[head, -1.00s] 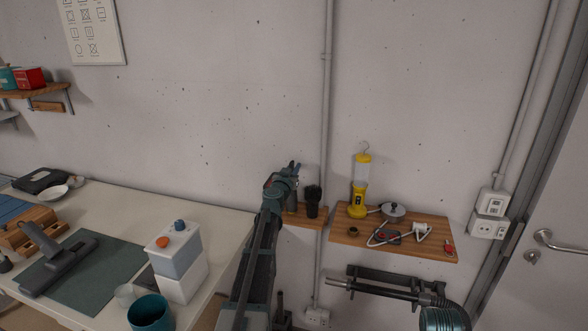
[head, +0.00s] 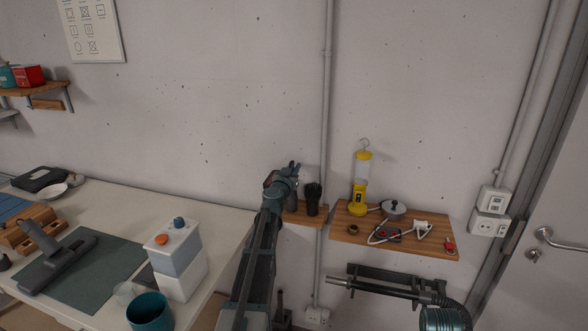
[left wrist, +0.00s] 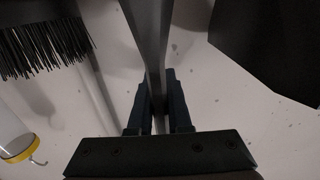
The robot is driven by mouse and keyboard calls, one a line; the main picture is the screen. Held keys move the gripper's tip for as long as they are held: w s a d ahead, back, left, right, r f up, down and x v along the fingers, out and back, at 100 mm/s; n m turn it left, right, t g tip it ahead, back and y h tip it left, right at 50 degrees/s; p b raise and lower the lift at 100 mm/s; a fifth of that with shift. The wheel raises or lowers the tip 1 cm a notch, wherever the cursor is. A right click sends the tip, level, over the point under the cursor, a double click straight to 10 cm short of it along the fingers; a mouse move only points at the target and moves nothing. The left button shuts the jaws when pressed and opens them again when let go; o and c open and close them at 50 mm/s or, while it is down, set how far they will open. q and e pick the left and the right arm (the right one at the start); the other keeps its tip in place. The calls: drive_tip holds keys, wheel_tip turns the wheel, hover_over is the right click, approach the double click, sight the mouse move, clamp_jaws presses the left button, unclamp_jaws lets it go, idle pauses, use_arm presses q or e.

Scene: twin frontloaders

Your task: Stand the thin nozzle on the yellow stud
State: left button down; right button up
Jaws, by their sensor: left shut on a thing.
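My left gripper (head: 294,170) is raised in front of the wall, just above the left end of a small wooden shelf (head: 318,220). In the left wrist view its dark blue fingers (left wrist: 159,105) are shut on a long, thin grey nozzle (left wrist: 147,35), which runs up and away between them. In the head view a dark grey length (head: 292,199) shows just below the gripper, probably the same nozzle. Whether its lower end touches the shelf is hidden. I cannot make out a yellow stud in either view.
A black brush (head: 313,198) stands close right of the gripper; its bristles (left wrist: 40,45) show in the left wrist view. A workbench (head: 125,207) is at the left.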

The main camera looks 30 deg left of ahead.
use_arm(q)
drive_tip(key=c, duration=0.8)
unclamp_jaws()
drive_tip(key=shift+o, duration=0.2)
drive_tip(key=v, duration=1.4)
drive_tip(key=shift+w+a, duration=0.1)
